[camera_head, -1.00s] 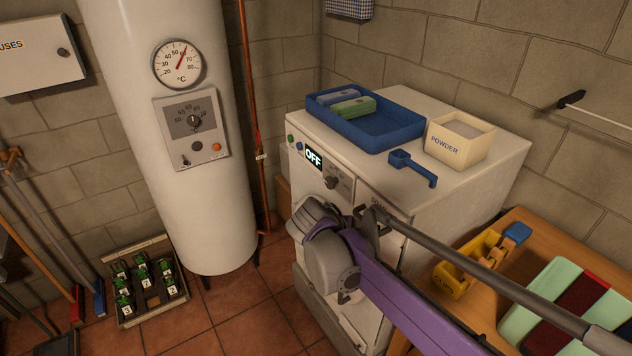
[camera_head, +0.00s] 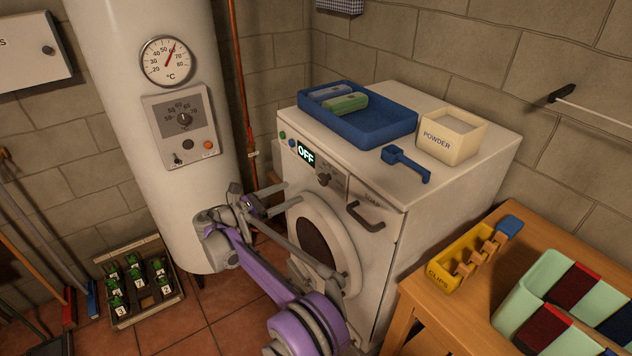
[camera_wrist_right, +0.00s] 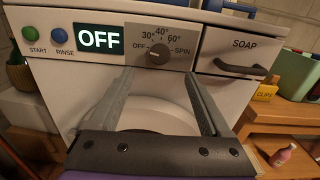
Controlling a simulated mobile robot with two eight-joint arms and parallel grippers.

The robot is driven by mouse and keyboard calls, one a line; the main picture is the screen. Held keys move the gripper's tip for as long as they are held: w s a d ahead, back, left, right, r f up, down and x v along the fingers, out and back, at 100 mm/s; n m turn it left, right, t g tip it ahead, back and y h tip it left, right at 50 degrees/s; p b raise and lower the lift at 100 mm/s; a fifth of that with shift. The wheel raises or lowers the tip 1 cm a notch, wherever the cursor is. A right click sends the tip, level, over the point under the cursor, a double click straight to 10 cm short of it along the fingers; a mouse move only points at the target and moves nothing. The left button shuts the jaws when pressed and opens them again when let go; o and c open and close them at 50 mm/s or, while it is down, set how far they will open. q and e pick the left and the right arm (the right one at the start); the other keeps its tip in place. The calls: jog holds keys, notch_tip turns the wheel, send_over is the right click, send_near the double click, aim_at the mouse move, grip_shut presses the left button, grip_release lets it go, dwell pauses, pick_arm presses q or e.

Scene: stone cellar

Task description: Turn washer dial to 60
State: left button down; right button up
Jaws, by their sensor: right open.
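The white washer (camera_head: 445,190) stands right of the boiler, its front facing left and toward me. Its dial (camera_head: 324,180) is a small dark knob beside a lit display (camera_head: 305,153) reading OFF. In the right wrist view the dial (camera_wrist_right: 158,53) shows close up, with OFF, 30°, 40°, 60° and SPIN marked around it; its pointer seems turned toward OFF. My right gripper (camera_head: 290,194) is open and empty in front of the washer's front panel. In the wrist view its fingers (camera_wrist_right: 159,78) straddle the dial's line of sight, apart from the knob. My left gripper is out of view.
The soap drawer handle (camera_head: 366,216) juts out right of the dial. START (camera_wrist_right: 30,34) and RINSE (camera_wrist_right: 62,35) buttons lie left of the display. The boiler (camera_head: 190,200) stands close on the left. A wooden table (camera_head: 420,298) adjoins the washer at right.

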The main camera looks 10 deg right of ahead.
aim_at(321, 179)
jog(key=p+x, duration=0.1)
jog(key=x, duration=0.9)
jog(key=shift+d, duration=0.1)
grip_shut()
